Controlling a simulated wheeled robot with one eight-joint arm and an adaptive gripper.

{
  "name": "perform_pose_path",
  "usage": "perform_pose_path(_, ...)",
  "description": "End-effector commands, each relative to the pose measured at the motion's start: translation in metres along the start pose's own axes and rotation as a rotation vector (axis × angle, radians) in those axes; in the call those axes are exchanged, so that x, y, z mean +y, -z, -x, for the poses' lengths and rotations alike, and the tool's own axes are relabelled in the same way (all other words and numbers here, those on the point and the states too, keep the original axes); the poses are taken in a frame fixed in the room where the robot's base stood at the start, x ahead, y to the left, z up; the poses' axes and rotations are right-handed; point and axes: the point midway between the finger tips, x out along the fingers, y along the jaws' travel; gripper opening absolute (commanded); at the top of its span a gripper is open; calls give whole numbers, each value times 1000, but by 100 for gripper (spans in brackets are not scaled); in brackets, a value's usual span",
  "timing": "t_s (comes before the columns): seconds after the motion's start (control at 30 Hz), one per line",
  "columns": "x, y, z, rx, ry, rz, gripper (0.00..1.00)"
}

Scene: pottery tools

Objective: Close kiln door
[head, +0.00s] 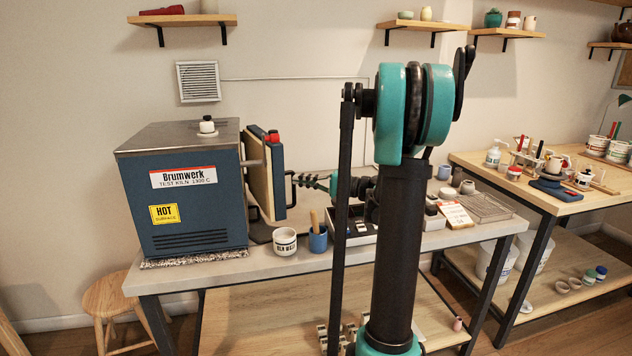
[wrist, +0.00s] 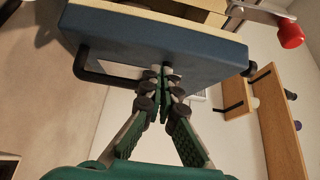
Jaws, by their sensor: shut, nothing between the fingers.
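The blue kiln (head: 185,205) stands at the left end of the grey worktable. Its thick door (head: 278,182) stands open at the kiln's right side, its pale inner lining facing the kiln. The door also fills the upper wrist view (wrist: 150,42). A black bar handle (head: 291,190) is on the door's outer face; one end shows in the wrist view (wrist: 80,66). My gripper (head: 302,180) is shut and empty, to the right of the door. In the wrist view its fingertips (wrist: 165,80) are at the door's outer face by the handle; I cannot tell whether they touch.
A red-knobbed latch (head: 272,136) sits at the door's top. A wire rack (head: 485,207) lies at the table's right. A stool (head: 108,300) stands left.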

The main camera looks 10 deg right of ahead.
Motion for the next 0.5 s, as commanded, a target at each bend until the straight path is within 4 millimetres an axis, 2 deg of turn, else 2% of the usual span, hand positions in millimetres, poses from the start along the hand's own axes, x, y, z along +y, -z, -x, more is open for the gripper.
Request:
perform_pose_path(0.2,0,-12,-12,0,0,0,0)
perform_pose_path(0.5,0,-13,-14,1,0,0,0)
